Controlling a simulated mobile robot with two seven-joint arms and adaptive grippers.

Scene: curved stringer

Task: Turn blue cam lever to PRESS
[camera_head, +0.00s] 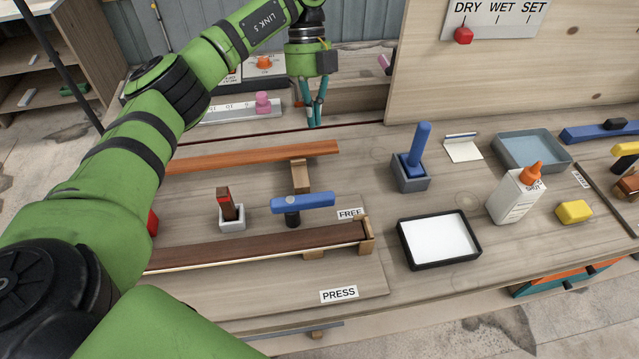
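The blue cam lever (312,201) lies roughly level on a dark post, its long end pointing right. The FREE label (350,214) is just beyond that end. The PRESS label (339,294) lies nearer the front, beyond a dark brown strip (260,247). My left gripper (314,118) hangs fingers down at the back of the bench, behind the lever and well apart from it. Its teal fingers are close together in this view, and I cannot tell the gap. Nothing shows in them. My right gripper is not in view.
A reddish strip (250,157) lies behind the lever, and a small clamp block (230,216) stands left of it. An upright blue handle in a grey block (411,178), a black-rimmed white tray (439,264) and a glue bottle (513,196) stand to the right.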

